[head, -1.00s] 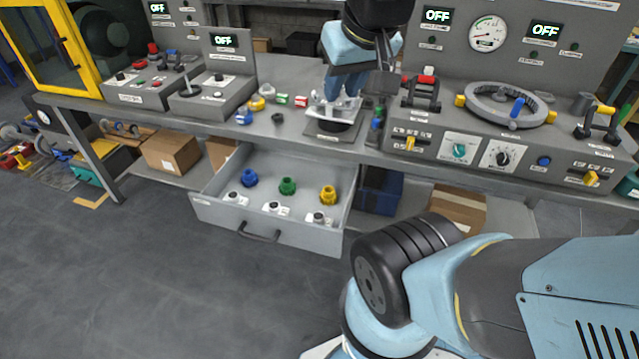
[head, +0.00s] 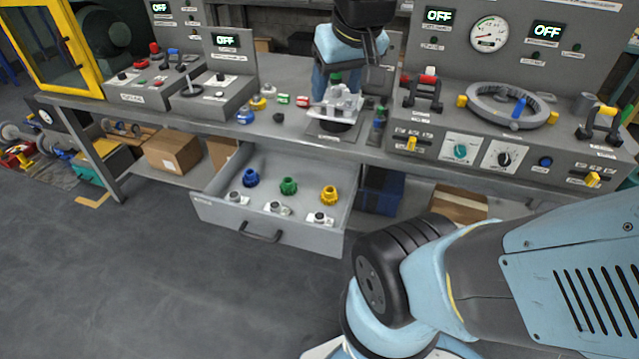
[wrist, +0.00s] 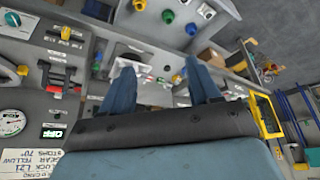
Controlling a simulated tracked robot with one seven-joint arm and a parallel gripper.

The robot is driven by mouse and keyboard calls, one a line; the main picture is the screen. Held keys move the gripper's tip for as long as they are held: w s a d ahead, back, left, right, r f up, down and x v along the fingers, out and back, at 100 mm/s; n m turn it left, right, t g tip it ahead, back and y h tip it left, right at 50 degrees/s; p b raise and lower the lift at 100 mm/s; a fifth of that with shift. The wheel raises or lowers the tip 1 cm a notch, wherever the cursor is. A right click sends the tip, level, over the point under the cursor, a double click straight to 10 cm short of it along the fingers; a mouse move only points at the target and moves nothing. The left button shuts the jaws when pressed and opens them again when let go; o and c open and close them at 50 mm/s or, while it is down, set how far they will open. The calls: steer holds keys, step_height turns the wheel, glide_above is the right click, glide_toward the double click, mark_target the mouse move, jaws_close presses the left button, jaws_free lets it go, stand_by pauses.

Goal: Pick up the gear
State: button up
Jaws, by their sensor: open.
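A blue gear (head: 250,178), a green gear (head: 288,186) and a yellow gear (head: 329,195) sit in the open grey drawer (head: 290,243). The green gear (wrist: 167,16) and blue gear (wrist: 191,28) also show at the top of the wrist view. My gripper (head: 335,88) is open over a white fixture (head: 345,104) on a dark base on the bench. A small green piece (head: 336,78) shows between my fingers in the head view; I cannot tell whether it is a gear. In the wrist view my gripper (wrist: 160,66) has its fingers apart, with nothing clearly held.
Control boxes stand left on the bench, and a panel with a gauge (head: 489,36) and a ring wheel (head: 512,104) stands right. Small colored parts lie left of the fixture. Cardboard boxes (head: 172,150) are on the lower shelf. The floor before the drawer is clear.

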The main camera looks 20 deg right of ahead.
steer(key=o, duration=0.4)
steer(key=w+d+f+g, duration=0.1)
steer(key=w+f, duration=0.4)
steer(key=w, duration=0.2)
steer(key=shift+d, duration=0.25)
steer(key=g, duration=0.4)
glide_above(329, 197)
steer(key=w+d, duration=0.1)
steer(key=w, duration=0.1)
step_height(329, 197, down, 28)
steer(key=shift+n, duration=0.4)
steer(key=shift+s+f, duration=0.15)
steer(key=shift+f, duration=7.25)
